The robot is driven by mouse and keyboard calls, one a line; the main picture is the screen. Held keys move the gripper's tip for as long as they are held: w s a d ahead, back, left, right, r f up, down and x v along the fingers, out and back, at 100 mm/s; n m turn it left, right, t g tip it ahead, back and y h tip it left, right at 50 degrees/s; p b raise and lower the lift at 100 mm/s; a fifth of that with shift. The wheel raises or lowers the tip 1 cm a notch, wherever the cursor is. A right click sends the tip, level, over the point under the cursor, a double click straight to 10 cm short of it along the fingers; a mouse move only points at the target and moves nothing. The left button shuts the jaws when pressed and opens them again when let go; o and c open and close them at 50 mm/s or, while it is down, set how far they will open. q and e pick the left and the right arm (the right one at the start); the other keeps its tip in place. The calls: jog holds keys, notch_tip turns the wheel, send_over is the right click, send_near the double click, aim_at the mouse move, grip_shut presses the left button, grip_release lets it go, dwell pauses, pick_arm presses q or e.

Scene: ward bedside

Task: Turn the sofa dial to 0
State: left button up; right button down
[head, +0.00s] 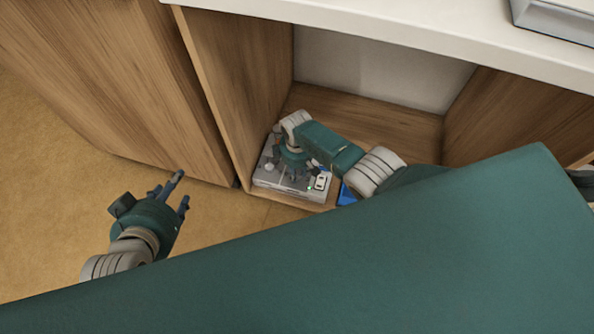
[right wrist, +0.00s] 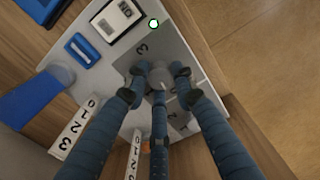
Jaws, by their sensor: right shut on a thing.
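A grey control box (head: 262,180) sits on the floor of the open wooden cabinet, near its front left. In the right wrist view, the box's light panel (right wrist: 196,48) carries a round grey dial (right wrist: 160,76) with printed numbers around it; a 3 and a 2 are readable. My right gripper (right wrist: 158,82) points down with its three fingers closed around this dial. The fingers hide the pointer, so I cannot read the setting. In the head view my right gripper (head: 291,172) covers much of the box top. My left gripper (head: 178,188) hangs open and empty, left of the cabinet.
The box also has a white rocker switch (right wrist: 115,18), a lit green lamp (right wrist: 153,23), a blue part (right wrist: 82,50) and white number strips (right wrist: 75,130). Cabinet walls (head: 245,75) and a white top (head: 400,40) enclose my right arm. Open floor (head: 50,190) lies left.

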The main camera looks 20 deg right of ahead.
jog(key=shift+n, duration=0.7)
jog(key=c, duration=1.4)
grip_release()
notch_tip(320, 180, up, 12)
